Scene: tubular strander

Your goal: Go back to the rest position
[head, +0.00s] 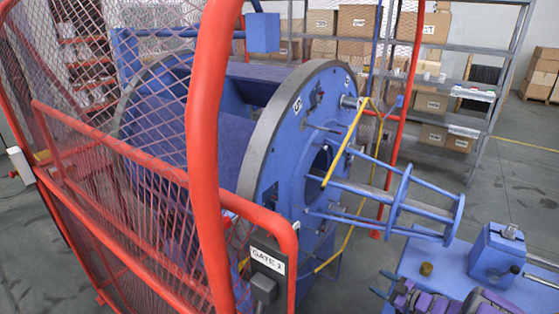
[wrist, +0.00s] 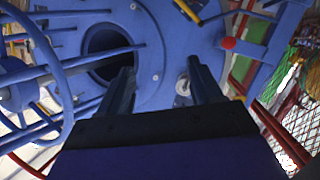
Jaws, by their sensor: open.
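My gripper (wrist: 163,80) shows in the wrist view with two dark fingers spread apart and nothing between them. Beyond the fingers is the blue round plate (wrist: 150,30) of the strander, with a dark round opening (wrist: 105,48) behind and left of the left finger. A small pale round fitting (wrist: 183,86) on the plate shows just left of the right finger. In the head view the strander's large blue disc (head: 290,170) stands upright behind a red fence. I cannot make out the gripper's fingers in the head view.
Red mesh fencing (head: 205,150) with a GATE 1 sign (head: 268,260) stands in front at left. A blue rod frame (head: 400,200) juts right from the disc. Box shelves (head: 450,100) stand behind; floor right is clear.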

